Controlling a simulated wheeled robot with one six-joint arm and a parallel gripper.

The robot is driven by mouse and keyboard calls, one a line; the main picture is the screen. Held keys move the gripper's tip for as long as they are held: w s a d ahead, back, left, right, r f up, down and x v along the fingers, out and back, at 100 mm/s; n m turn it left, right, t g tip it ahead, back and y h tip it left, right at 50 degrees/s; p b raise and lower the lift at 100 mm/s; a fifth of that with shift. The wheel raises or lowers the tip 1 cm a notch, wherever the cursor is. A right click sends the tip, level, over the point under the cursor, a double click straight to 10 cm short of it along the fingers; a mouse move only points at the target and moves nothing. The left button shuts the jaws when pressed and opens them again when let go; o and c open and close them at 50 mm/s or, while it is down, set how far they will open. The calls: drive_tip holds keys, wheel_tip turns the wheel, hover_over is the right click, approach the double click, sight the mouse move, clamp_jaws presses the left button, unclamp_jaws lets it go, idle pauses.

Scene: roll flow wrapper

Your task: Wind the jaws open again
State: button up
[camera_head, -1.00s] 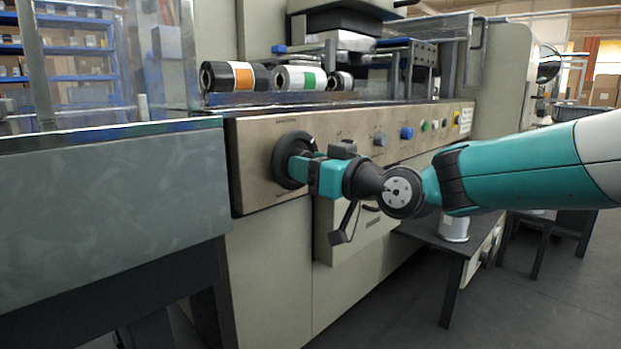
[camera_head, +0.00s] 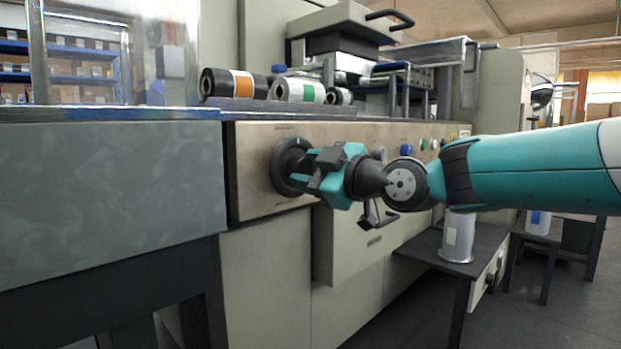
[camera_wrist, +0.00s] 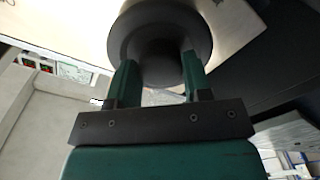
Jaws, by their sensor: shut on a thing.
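A round black handwheel (camera_head: 284,167) sits on the left end of the machine's beige front panel (camera_head: 254,197). My gripper (camera_head: 300,167) reaches it from the right and is shut on its hub. In the wrist view the handwheel (camera_wrist: 150,30) shows at the top, with one green finger of my gripper (camera_wrist: 160,75) on each side of the hub. The upper unit with a black bar handle (camera_head: 345,20) stands above the panel, at the back. Whether the jaws of the machine are open or shut, I cannot tell.
Rolls with orange (camera_head: 241,84) and green (camera_head: 307,92) bands lie on the ledge above the panel. A blue knob (camera_head: 406,150) and small buttons sit to the right. A grey guard (camera_head: 110,200) stands at the left. A silver canister (camera_head: 458,238) stands on a dark table.

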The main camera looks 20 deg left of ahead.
drive_tip(key=shift+n, duration=0.3)
drive_tip(key=o, duration=0.9)
drive_tip(key=shift+d, duration=0.1)
drive_tip(key=p+v, duration=0.3)
drive_tip(key=v, duration=1.4)
drive_tip(key=shift+s+d, duration=0.1)
